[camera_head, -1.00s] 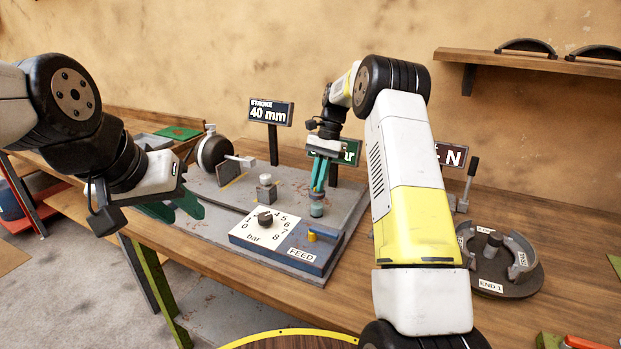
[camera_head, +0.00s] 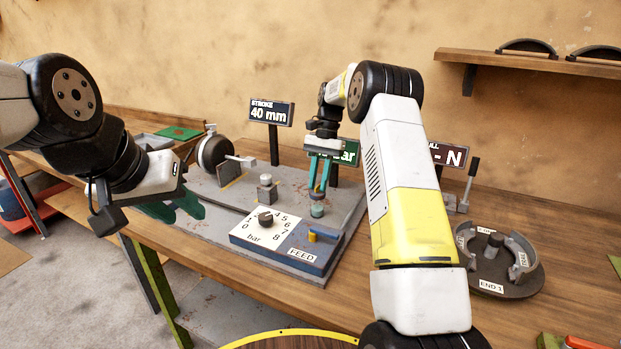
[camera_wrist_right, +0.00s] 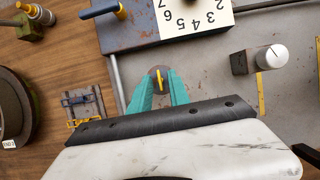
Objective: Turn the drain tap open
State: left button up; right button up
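The drain tap, a small grey-green round fitting (camera_head: 317,210), stands on the grey plate behind the feed box. In the right wrist view its yellow lever (camera_wrist_right: 159,80) lies between the fingers, pointing roughly along them. My right gripper (camera_head: 318,190) points down over the tap, its teal fingers apart. It also shows in the right wrist view (camera_wrist_right: 160,78), with a gap on each side of the lever.
The feed box (camera_head: 290,243) with a bar dial (camera_head: 265,219) and a blue-yellow lever stands in front of the tap. A grey block with a white-topped knob (camera_head: 266,187) is to its left. A brake drum (camera_head: 495,265) lies at the right.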

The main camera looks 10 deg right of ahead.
dwell(0.3)
jog(key=v, duration=0.7)
jog(key=shift+r, duration=0.35)
jog(key=shift+w+d, duration=0.1)
jog(key=shift+w, duration=0.05)
